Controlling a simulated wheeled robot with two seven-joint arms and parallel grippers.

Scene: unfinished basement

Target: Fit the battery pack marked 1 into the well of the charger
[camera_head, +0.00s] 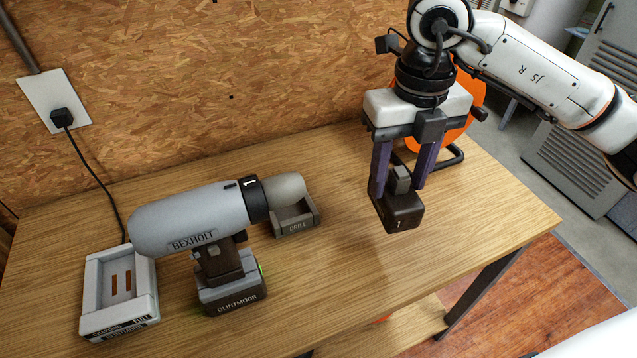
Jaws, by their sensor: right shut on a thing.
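The battery pack marked 1 (404,217) is a dark block with a raised grey stem. My right gripper (402,185) is shut on it by the stem and holds it upright above the right part of the table. The charger (91,305) is a pale box at the table's left front. Its open well shows two copper-coloured contact strips and looks empty. The pack and charger are far apart, with the drill between them. My left gripper is not in view.
A grey BEXHOLT drill (180,218) marked 1 stands on a GLINTMOOR battery (235,296), its nose over a small DRILL holder (296,222). The charger's cord runs to a wall plug (62,118). An orange round thing (470,105) stands behind my right gripper.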

